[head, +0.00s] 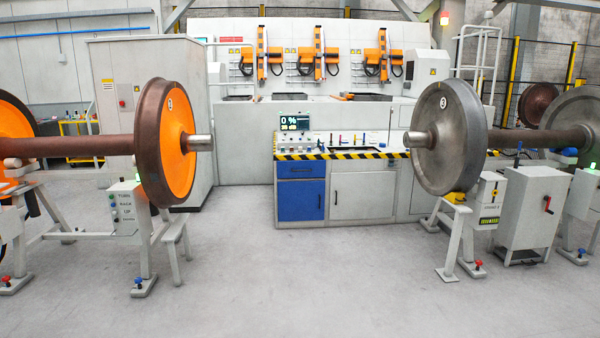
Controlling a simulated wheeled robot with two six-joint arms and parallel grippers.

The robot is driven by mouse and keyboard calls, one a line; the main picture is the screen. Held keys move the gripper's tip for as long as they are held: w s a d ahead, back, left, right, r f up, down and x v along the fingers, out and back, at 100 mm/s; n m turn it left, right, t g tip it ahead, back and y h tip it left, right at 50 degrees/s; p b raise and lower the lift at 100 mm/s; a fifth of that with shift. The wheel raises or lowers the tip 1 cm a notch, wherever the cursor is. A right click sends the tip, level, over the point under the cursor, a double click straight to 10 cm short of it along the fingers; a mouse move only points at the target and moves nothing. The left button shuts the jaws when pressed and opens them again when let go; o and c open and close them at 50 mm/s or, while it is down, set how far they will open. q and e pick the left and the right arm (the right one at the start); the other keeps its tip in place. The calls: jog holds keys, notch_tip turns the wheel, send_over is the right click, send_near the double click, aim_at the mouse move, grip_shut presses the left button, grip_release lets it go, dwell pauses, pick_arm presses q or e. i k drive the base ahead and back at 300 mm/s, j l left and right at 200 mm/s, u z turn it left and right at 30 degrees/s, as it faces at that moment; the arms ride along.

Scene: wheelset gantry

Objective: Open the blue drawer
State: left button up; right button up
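The blue drawer (300,170) is the upper blue front at the left end of the workbench (345,152) in the middle distance. It looks shut, flush with the bench front. A blue cabinet door (299,200) of the same colour is right below it. A small light handle shows on the drawer front, too small to make out well. Neither of my grippers shows in the head view.
An orange-faced wheelset (172,143) on a stand is at left, a grey wheelset (447,122) on a stand at right. A small step stool (174,236) stands by the left stand. The grey floor (310,275) between them and up to the bench is clear.

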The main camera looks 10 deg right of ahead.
aim_at(287, 168)
jog(key=i+z, duration=0.35)
jog(key=i, duration=3.85)
jog(key=i+z, duration=0.2)
jog(key=i, duration=0.3)
jog(key=i+z, duration=0.15)
jog(key=i, duration=0.35)
jog(key=i+j+z, duration=0.2)
jog(key=i, duration=0.35)
jog(key=i+j+z, duration=0.15)
jog(key=i, duration=0.35)
